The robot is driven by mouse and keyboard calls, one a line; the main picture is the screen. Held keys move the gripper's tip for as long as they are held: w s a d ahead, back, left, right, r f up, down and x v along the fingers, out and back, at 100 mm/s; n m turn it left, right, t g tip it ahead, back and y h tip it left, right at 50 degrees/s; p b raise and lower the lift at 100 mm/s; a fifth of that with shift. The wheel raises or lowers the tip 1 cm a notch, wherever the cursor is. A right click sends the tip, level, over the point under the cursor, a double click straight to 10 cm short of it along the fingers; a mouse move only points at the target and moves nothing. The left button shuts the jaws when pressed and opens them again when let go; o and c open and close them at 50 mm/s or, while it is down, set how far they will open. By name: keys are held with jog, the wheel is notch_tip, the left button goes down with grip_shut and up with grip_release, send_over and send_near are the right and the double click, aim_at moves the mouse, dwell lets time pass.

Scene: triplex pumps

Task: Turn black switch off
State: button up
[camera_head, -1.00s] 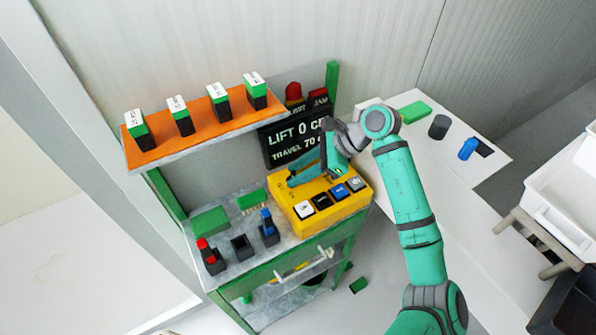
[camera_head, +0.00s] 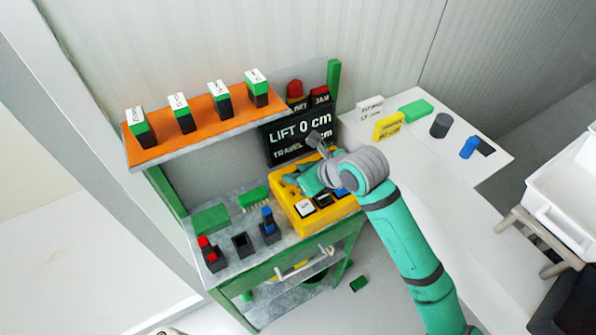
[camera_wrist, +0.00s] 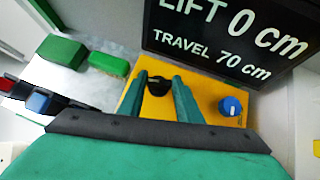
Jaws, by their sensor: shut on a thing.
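The yellow control box (camera_head: 306,224) sits on the right end of the bench. The black switch (camera_wrist: 158,85) is a round dark knob on its top face, between my fingertips in the wrist view. My gripper (camera_wrist: 160,82) is shut on the black switch, with one green finger on each side. In the head view my gripper (camera_head: 291,181) is low over the back of the box, and the switch is hidden there. A blue knob (camera_wrist: 230,106) stands on the box to the right of my fingers. A white button (camera_head: 305,206) is at the box's front.
A dark display (camera_head: 290,135) reading "LIFT 0 cm" stands close behind the box. An orange shelf (camera_head: 205,132) with several switch blocks hangs at upper left. Green blocks (camera_head: 210,219) and red and blue parts lie left of the box. A white table (camera_head: 440,165) is at right.

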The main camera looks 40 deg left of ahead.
jog(key=shift+s+m+t, duration=0.15)
jog(key=shift+m+t, duration=0.75)
jog(key=shift+m, duration=0.3)
jog(key=shift+h, duration=0.3)
jog(key=o, duration=0.8)
jog(key=shift+c, duration=0.2)
jog(key=v, duration=1)
jog(key=shift+s+d+r, duration=0.15)
jog(key=shift+d+r, duration=0.1)
jog(key=shift+d, duration=0.05)
jog(key=shift+d, duration=0.1)
